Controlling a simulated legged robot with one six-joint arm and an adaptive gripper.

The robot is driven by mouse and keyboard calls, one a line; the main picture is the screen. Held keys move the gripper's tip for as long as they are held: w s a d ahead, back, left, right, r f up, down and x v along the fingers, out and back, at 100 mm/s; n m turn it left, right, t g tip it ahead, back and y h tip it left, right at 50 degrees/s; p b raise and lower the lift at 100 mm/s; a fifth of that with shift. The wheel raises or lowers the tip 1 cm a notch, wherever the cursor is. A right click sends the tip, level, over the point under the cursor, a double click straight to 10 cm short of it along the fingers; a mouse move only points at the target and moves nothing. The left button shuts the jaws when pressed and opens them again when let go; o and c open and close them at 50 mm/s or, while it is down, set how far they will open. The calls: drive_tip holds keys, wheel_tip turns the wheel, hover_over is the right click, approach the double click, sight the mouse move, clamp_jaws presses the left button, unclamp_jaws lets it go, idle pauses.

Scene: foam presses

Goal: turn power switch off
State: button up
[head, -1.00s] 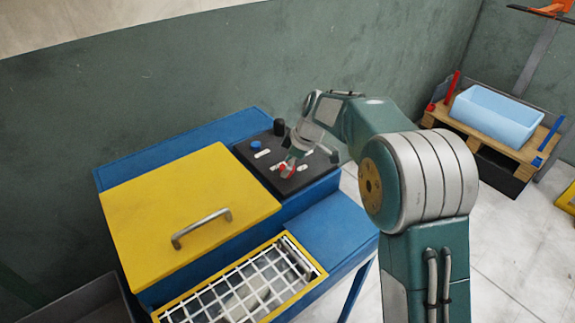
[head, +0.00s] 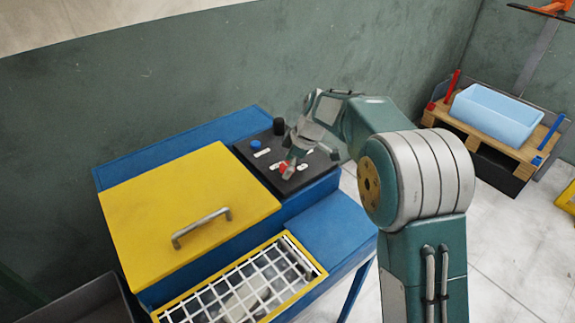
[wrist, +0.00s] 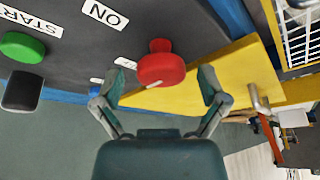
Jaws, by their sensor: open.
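The red rotary switch (wrist: 161,69) sits on the dark control panel (head: 258,167). It lies between the fingertips of my gripper (wrist: 160,88) in the wrist view, with no clear contact on either side. A pale mark shows on the knob's lower edge. My gripper is open and also shows over the panel's front part in the head view (head: 295,160), where it partly hides the red switch (head: 284,167). An "ON" label (wrist: 105,14) is on the panel to the upper left of the switch; another small label nearby is too small to read.
A green button (wrist: 22,47), a "START" label (wrist: 30,20) and a black knob (wrist: 23,91) are on the same panel. A blue button (head: 255,145) is at its back. The yellow lid (head: 190,200) with a metal handle (head: 201,229) is beside the panel.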

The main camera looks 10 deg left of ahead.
drive_tip(key=shift+r, duration=0.1)
drive_tip(key=v, duration=1.1)
drive_tip(key=shift+r, duration=0.3)
drive_tip(key=shift+d, duration=0.15)
